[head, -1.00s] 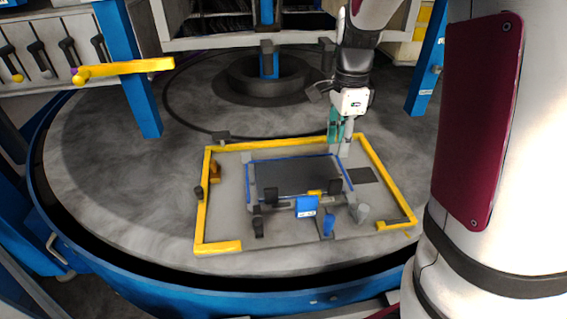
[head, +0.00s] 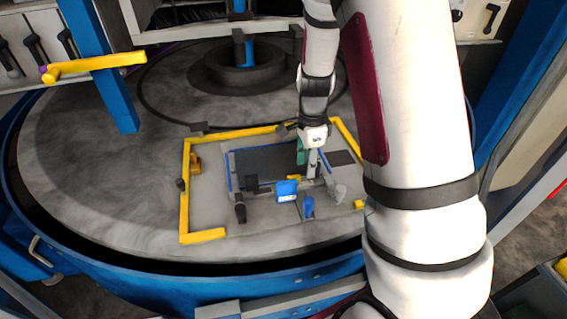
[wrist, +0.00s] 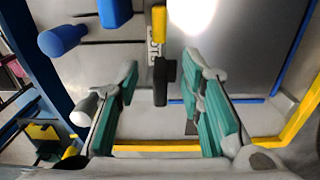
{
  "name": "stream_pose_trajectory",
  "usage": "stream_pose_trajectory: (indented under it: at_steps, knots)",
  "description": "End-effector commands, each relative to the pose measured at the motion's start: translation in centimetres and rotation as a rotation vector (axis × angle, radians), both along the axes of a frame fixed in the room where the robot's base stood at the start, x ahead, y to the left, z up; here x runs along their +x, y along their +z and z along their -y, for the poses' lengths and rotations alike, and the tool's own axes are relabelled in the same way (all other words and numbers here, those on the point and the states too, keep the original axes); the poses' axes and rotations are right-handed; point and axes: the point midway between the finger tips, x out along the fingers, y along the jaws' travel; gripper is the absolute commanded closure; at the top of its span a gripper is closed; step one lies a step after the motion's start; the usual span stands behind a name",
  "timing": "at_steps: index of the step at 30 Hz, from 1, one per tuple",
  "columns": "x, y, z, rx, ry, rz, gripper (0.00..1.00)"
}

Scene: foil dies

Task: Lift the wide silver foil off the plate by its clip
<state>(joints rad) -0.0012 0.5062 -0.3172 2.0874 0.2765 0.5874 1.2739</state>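A smooth grey, shiny sheet, which looks like the wide silver foil (wrist: 240,45), fills the upper right of the wrist view with a bright glare spot. In the head view it looks dark (head: 268,160), inside a blue-edged plate (head: 229,168). A small black clip (wrist: 165,72) stands at the sheet's edge in the wrist view, between my gripper's two teal fingers. My gripper (wrist: 158,80) is open, with a gap to the clip on both sides. In the head view my gripper (head: 308,160) is over the plate's right end and hides that clip.
A yellow block (wrist: 159,22) sits beside the clip. A blue knob (wrist: 62,40), blue block (wrist: 115,12) and grey knob (wrist: 84,108) lie left of it. Another black clip (head: 251,181) stands front left. A yellow border (head: 186,190) surrounds the fixture; the round table (head: 90,170) is clear at left.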

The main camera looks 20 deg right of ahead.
Motion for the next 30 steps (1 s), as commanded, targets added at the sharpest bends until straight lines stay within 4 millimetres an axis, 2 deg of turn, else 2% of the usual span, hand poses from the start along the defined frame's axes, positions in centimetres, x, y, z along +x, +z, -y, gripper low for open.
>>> stream_pose_trajectory:
  at_steps: [4,11,12,16,17,30]
  knots:
    - [-0.06,-1.27,0.08,0.000,-0.002,-0.001,0.65]
    - [0.02,-1.43,0.04,0.000,-0.001,0.001,0.65]
    - [0.02,-1.43,0.05,0.000,-0.001,0.000,0.67]
    - [0.01,-1.42,0.04,0.000,-0.001,0.000,0.97]
    - [0.01,-1.42,0.04,0.000,-0.001,0.000,1.00]
    - [0.13,-0.79,0.08,-0.001,-0.001,0.004,1.00]
